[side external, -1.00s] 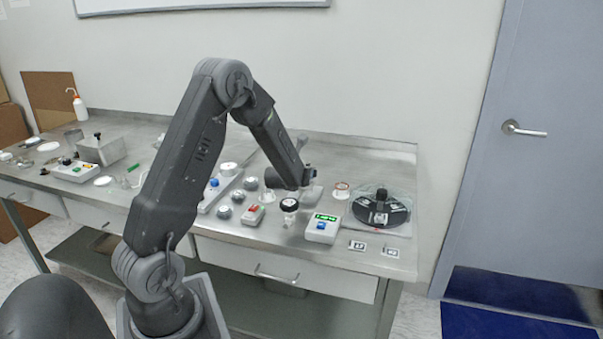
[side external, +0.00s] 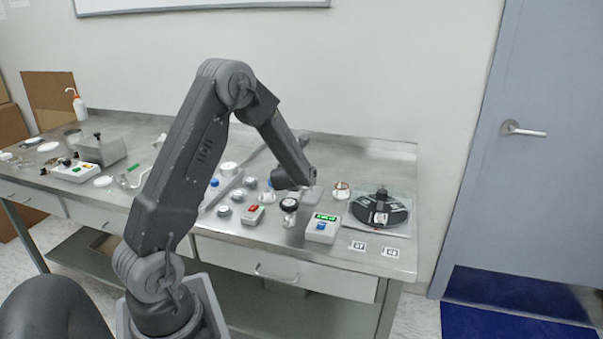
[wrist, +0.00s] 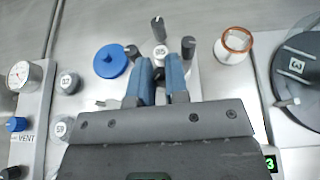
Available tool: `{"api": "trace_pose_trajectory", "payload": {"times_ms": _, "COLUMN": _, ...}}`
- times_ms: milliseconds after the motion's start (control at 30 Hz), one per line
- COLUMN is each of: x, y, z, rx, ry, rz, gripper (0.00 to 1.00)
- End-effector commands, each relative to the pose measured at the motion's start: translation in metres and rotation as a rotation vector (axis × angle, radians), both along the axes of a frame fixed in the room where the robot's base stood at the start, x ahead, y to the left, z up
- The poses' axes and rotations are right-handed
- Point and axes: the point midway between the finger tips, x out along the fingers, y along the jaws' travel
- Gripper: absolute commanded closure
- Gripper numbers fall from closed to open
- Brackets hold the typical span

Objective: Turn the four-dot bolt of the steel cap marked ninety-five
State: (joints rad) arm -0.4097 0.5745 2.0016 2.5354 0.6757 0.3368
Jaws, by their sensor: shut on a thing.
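The steel cap (wrist: 161,51) shows in the wrist view just beyond my fingertips, with a round label that seems to read 95. Dark-topped bolt posts stand around it: one at the far side (wrist: 158,28), one at the right (wrist: 188,47) and one at the left (wrist: 131,53). My gripper (wrist: 160,72), with blue fingers, is shut on a bolt at the cap's near side. That bolt is mostly hidden between the fingers, and its dots cannot be read. In the side view my arm hides the fingertips and most of the cap.
A blue disc (wrist: 111,61) lies left of the cap. Numbered grey knobs (wrist: 68,83) and a gauge (wrist: 20,75) stand farther left. A copper-rimmed glass fitting (wrist: 234,44) and a dark round carousel (wrist: 298,65) are to the right. A green-display box (side external: 322,229) stands nearer the front.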

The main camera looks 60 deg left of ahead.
Motion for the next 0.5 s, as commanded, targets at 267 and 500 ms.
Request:
{"api": "trace_pose_trajectory", "payload": {"times_ms": 267, "x": 0.0027, "y": -0.0016, "z": 0.0001, "rx": 0.000, "ry": -0.001, "rz": 0.188, "gripper": 1.00}}
{"api": "trace_pose_trajectory", "payload": {"times_ms": 500, "x": 0.0039, "y": -0.0019, "z": 0.0003, "rx": 0.002, "ry": -0.001, "rz": 0.357, "gripper": 1.00}}
